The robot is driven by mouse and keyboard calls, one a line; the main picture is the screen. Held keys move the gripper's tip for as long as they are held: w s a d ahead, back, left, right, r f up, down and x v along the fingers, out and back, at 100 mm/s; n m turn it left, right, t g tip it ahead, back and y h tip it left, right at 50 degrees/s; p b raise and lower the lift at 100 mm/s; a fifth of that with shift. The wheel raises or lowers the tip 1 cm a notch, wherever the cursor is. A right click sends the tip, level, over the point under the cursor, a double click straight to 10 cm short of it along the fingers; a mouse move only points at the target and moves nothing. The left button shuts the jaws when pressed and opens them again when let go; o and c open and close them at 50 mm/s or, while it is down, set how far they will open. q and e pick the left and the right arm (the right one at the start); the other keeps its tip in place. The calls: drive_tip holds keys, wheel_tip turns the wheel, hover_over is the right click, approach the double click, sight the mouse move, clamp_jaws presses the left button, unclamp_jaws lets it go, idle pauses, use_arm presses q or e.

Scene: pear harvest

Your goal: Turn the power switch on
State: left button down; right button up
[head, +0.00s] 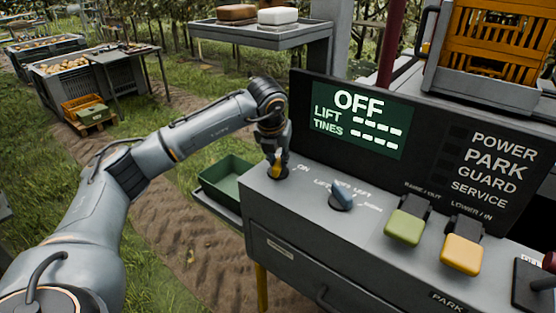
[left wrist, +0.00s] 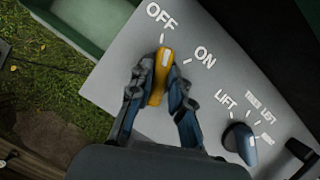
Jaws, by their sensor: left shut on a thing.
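The yellow power switch (head: 276,172) is a rotary knob at the left end of the grey control panel (head: 315,172). In the left wrist view the knob (left wrist: 160,78) stands between the labels OFF and ON, and its white mark points toward OFF. My left gripper (head: 279,163) reaches down over it from above. Its two fingers (left wrist: 155,92) are shut on the sides of the knob. The display (head: 360,120) reads OFF, with dashes beside LIFT and TINES. My right gripper is not in view.
A blue-grey selector knob (head: 342,196) sits just right of the switch. Green (head: 405,227) and yellow (head: 462,254) paddles stand further right. A green bin (head: 230,178) is left of the panel, and an orange crate (head: 497,40) stands behind it.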

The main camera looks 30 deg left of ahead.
use_arm(q)
drive_tip(key=m+h+b, duration=0.1)
drive_tip(key=m, duration=0.1)
drive_tip(key=shift+m, duration=0.3)
drive_tip(key=shift+a+m+h, duration=0.1)
drive_tip(key=shift+m+h, duration=0.2)
drive_tip(key=shift+m, duration=0.6)
drive_tip(key=m+h, duration=0.1)
drive_tip(key=m, duration=0.2)
drive_tip(key=shift+r, duration=0.1)
drive_tip(key=shift+m+h+p, duration=0.3)
drive_tip(key=shift+m+h, duration=0.3)
drive_tip(key=shift+m, duration=0.7)
drive_tip(key=shift+m+g, duration=0.3)
drive_tip(key=shift+m, duration=0.2)
drive_tip(key=c, duration=1.2)
unclamp_jaws()
